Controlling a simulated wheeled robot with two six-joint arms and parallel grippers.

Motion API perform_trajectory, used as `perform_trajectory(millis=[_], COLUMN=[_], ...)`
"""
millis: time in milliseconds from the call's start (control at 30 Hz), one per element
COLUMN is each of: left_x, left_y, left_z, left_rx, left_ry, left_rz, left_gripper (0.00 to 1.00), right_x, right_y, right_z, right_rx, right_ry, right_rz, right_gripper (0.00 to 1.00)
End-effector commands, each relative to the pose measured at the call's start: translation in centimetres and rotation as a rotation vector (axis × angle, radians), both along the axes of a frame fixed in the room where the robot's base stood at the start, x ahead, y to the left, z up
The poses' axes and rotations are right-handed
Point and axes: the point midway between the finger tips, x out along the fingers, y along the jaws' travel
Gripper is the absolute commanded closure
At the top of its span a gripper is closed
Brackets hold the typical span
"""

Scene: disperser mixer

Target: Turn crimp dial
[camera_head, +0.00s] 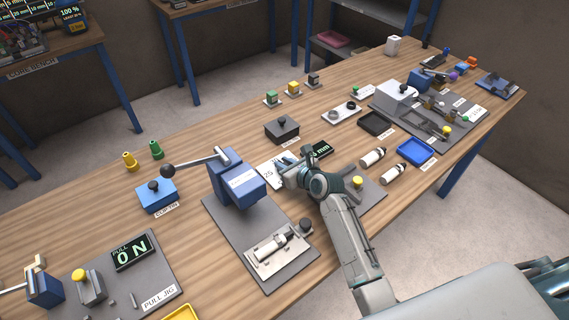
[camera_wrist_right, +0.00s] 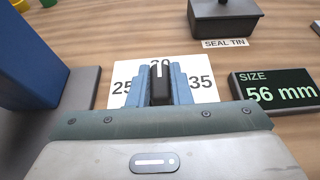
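The crimp dial is a black knob (camera_wrist_right: 160,88) with a white pointer line, on a white plate (camera_wrist_right: 207,86) marked 25, 30 and 35. In the right wrist view its pointer is toward the partly hidden middle number. My right gripper (camera_head: 289,179) is at the dial, with its two blue fingers on either side of the knob and seemingly against it. In the head view the gripper hides the knob, and only the left part of the plate (camera_head: 267,174) shows. The size display (camera_wrist_right: 274,92) to the right reads 56 mm. My left gripper is not in view.
A blue crimp press (camera_head: 235,178) stands left of the dial on a grey base (camera_head: 224,225). The dark seal tin (camera_head: 282,131) is behind it. White bottles (camera_head: 372,157) and a blue tray (camera_head: 416,151) lie to the right. Bare wood shows between the tin and the press.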

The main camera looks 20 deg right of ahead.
Motion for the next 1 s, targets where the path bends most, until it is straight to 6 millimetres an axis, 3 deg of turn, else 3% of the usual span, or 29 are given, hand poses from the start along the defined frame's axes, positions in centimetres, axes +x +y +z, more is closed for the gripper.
perform_trajectory(millis=[467, 1000], left_x=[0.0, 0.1], left_y=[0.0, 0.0], left_z=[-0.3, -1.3], left_rx=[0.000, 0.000], left_ry=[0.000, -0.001], left_rz=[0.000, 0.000], left_gripper=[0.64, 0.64], right_x=[0.1, 0.3], right_y=[-0.2, -0.3], right_z=[-0.1, 0.0], right_rx=[-0.002, 0.001], right_ry=[0.000, -0.001], right_rz=[0.113, 0.594], right_gripper=[1.00, 1.00])
